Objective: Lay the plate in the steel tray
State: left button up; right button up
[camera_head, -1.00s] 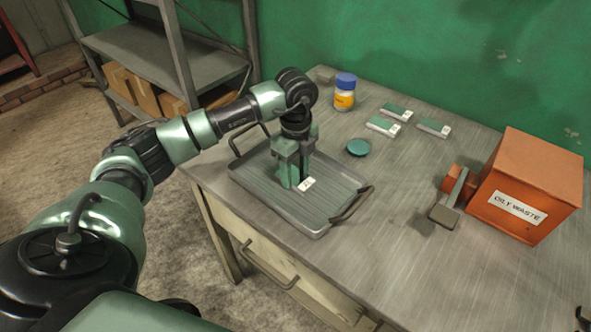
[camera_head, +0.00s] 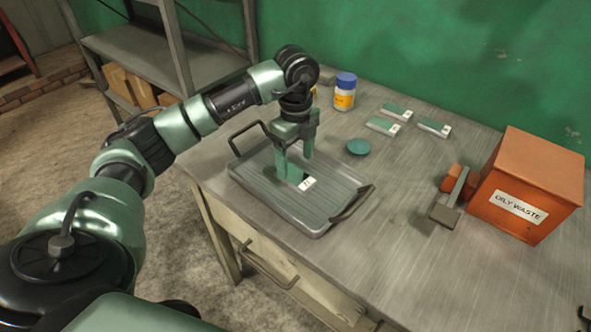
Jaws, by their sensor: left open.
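The steel tray (camera_head: 262,193) lies on the left part of the workbench, with a dark handle at each end. A small plate (camera_head: 307,184) lies inside it. Its white, marked end shows, and the rest is partly hidden behind my gripper. My left gripper (camera_head: 295,168) is open just above the plate, fingers pointing down and apart, with nothing held between them. My right gripper is not in view.
Several similar green-and-white plates (camera_head: 383,126) lie at the back of the bench (camera_head: 400,220). A blue-capped jar (camera_head: 345,92) and a round teal lid (camera_head: 358,147) stand near.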

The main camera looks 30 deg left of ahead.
aim_at(296, 176)
pick_arm(q)
notch_tip(296, 176, up, 8)
dwell(0.7)
